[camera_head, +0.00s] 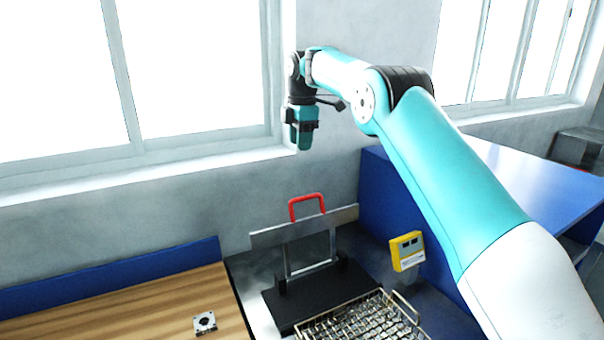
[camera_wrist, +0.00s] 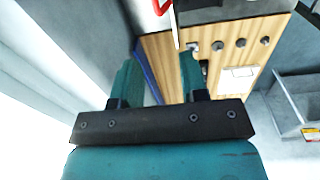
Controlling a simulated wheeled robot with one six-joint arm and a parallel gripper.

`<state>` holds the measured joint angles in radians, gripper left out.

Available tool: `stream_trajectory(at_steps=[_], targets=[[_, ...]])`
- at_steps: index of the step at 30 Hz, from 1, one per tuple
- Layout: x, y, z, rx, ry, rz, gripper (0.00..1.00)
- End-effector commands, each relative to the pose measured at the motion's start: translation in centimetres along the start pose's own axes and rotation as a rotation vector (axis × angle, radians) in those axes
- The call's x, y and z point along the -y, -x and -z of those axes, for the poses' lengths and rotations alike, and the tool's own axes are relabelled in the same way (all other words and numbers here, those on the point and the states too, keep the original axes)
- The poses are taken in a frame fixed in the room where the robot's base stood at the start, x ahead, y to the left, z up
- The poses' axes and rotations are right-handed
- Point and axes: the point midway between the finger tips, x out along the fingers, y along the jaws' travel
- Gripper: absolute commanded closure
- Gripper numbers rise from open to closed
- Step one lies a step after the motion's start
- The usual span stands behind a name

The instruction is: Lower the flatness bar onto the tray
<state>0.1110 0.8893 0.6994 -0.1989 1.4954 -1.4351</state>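The flatness bar (camera_head: 268,237) is a long grey metal bar with a red loop handle (camera_head: 307,205). It sits raised on an upright metal frame above a black base (camera_head: 315,295). The wire mesh tray (camera_head: 408,307) is in front of the base at the bottom edge, partly cut off, with a bumpy metallic mesh surface. My gripper (camera_head: 301,146) points down, well above the handle and apart from it. In the wrist view my gripper (camera_wrist: 160,75) has its two teal fingers apart with nothing between them. Part of the red handle (camera_wrist: 163,6) shows at the top there.
A yellow box with a display (camera_head: 406,251) stands right of the frame, near a blue partition (camera_head: 385,215). A wooden worktop (camera_head: 120,310) with a small square metal part (camera_head: 204,323) lies left. The wrist view shows several round parts and a grey bin (camera_wrist: 295,100).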

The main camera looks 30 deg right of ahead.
Motion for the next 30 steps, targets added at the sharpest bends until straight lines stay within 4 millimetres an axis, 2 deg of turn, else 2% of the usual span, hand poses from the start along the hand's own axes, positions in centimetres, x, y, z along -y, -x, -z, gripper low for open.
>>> stream_trajectory(at_steps=[3, 8, 14, 24, 30], targets=[[-0.8, 0.4, -1.2, 0.007, 0.034, 0.002, 0.6], [-0.9, -1.2, -1.4, 0.009, 0.045, 0.003, 0.6], [-0.9, -4.7, -1.3, 0.007, 0.046, 0.006, 0.6], [-0.9, -12.0, -1.5, 0.009, 0.045, 0.006, 0.6], [-0.9, -15.3, -1.5, 0.009, 0.045, 0.003, 0.6]])
